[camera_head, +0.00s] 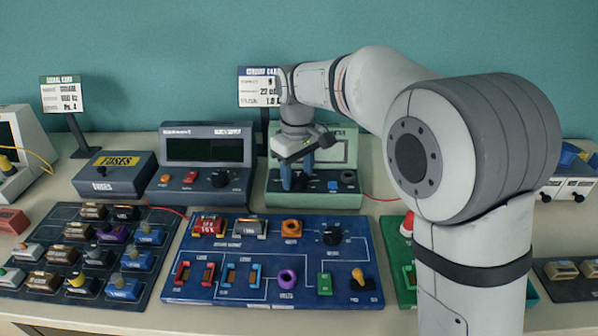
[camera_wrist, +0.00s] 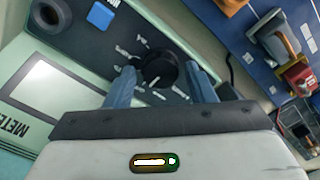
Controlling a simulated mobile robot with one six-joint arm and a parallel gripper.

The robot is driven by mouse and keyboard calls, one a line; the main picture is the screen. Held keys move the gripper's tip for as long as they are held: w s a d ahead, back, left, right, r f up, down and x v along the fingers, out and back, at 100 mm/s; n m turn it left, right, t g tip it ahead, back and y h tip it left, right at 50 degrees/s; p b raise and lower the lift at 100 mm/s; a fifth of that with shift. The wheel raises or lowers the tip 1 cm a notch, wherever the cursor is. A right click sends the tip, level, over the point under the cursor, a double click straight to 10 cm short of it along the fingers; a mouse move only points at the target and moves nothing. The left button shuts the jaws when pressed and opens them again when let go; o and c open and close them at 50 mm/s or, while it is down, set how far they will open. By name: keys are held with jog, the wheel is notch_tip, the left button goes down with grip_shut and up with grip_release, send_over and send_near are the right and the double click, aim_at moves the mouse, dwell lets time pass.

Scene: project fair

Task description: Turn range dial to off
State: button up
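The range dial (camera_wrist: 160,70) is a round black knob on the dark panel of the green meter (camera_head: 345,200). Small white labels ring it; they are too blurred to read, and I cannot tell which setting it points to. In the wrist view my gripper (camera_wrist: 162,87) is open, with one blue finger on each side of the dial and a small gap showing at each side. In the head view my gripper (camera_head: 298,178) points down at the front of the meter, and its fingers hide most of the dial.
A blue button (camera_head: 333,186) and a black round part (camera_head: 348,177) sit right of the dial on the same panel. A grey bench supply (camera_head: 208,150) stands to the left. The blue circuit board (camera_head: 215,262) with several parts lies in front.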

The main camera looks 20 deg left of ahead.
aim_at(301, 177)
jog(key=shift+o, duration=0.8)
notch_tip(301, 177, up, 8)
jog(key=shift+f+p, duration=0.1)
jog(key=shift+p, duration=0.5)
jog(key=shift+d, duration=0.4)
jog(key=s+d+r+m+p, duration=0.2)
jog(key=d+r+m, duration=0.1)
jog(key=d, duration=0.7)
jog(key=s+d+f+m+t+p, duration=0.1)
jog(key=s+d+m, duration=0.3)
jog(key=s+d, duration=0.5)
jog(key=s+d+f+m+t+p, duration=0.1)
jog(key=s+d+f+m+p, duration=0.2)
jog(key=s+d, duration=0.6)
jog(key=shift+d+f+m+t+p, duration=0.35)
jog(key=shift+d+f+m, duration=0.1)
jog(key=shift+d+m, duration=0.5)
